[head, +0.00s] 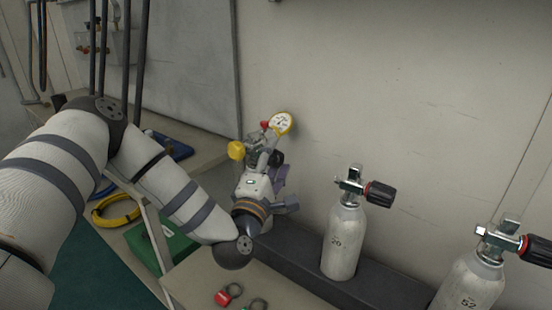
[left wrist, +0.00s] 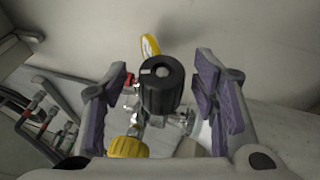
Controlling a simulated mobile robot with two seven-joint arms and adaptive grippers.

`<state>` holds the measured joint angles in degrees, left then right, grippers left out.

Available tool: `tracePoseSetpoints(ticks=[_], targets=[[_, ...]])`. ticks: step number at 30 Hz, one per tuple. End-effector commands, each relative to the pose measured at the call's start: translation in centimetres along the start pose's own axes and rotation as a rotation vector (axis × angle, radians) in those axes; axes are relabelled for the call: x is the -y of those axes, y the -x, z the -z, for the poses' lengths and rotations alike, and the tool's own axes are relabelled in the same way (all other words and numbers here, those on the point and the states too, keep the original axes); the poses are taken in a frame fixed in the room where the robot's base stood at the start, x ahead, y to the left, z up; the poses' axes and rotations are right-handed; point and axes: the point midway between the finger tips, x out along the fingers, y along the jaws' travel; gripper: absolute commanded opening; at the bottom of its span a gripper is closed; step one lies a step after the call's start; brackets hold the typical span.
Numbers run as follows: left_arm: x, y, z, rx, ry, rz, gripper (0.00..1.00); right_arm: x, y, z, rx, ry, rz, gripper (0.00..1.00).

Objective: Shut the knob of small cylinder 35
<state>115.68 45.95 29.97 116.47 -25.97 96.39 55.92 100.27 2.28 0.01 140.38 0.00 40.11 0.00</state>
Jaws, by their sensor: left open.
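A black knob (left wrist: 160,85) with a pale mark on its end faces the left wrist camera, between the open finger pads of my left gripper (left wrist: 163,100). Gaps show on both sides of the knob. In the head view my left gripper (head: 281,187) is in front of a valve (head: 258,150) with a yellow knob (head: 236,150) and a round gauge (head: 281,123). The black knob (head: 276,158) shows there beside the fingers. The cylinder under this valve is hidden by my arm, so its number cannot be read. My right gripper is not in view.
A cylinder marked 20 (head: 343,240) stands to the right in a dark rack (head: 290,250), and one marked 52 (head: 468,285) stands farther right. A wall is close behind. A red-tagged ring (head: 228,294) lies on the bench (head: 190,285). A yellow coil (head: 115,213) lies at left.

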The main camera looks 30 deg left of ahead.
Motion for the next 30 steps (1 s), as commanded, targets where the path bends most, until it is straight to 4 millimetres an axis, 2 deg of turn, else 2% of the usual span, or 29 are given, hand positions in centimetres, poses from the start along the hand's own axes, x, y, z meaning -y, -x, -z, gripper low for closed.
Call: tracePoseSetpoints(ticks=[3, 10, 16, 17, 30], targets=[[0.05, -0.63, -0.01, 0.000, 0.000, 0.001, 0.54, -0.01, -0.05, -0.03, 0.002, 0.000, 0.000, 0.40], [0.04, -0.67, -0.02, 0.001, 0.000, 0.001, 0.52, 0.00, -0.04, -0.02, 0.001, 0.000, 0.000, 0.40], [0.04, -0.65, -0.01, 0.001, 0.000, 0.001, 0.06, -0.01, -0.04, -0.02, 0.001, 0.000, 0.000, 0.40], [0.04, -0.65, -0.01, 0.000, 0.000, 0.001, 0.04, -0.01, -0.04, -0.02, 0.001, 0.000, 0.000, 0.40], [-0.40, -0.71, -0.03, -0.003, -0.036, 0.080, 0.04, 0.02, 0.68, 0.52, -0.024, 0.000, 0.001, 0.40]])
